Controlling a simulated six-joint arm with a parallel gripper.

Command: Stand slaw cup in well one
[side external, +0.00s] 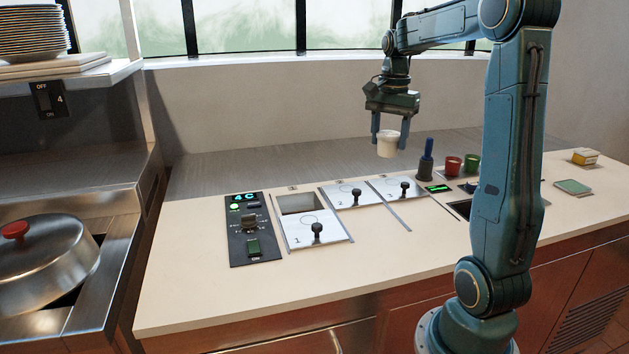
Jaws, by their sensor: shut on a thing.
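The slaw cup (387,146), a small off-white cup, is held upright in the air above the back of the counter. My gripper (389,137) points down and is shut on it, one finger on each side. Well one (298,203) is the leftmost well, lower and to the left of the cup. Its white lid (314,233), marked 1 and with a black knob, lies toward the front, leaving a dark opening at the back. The inside of the well is mostly hidden.
Lids two (352,196) and three (402,188) cover the wells to the right. A black control panel (252,230) is left of well one. The front counter is clear.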

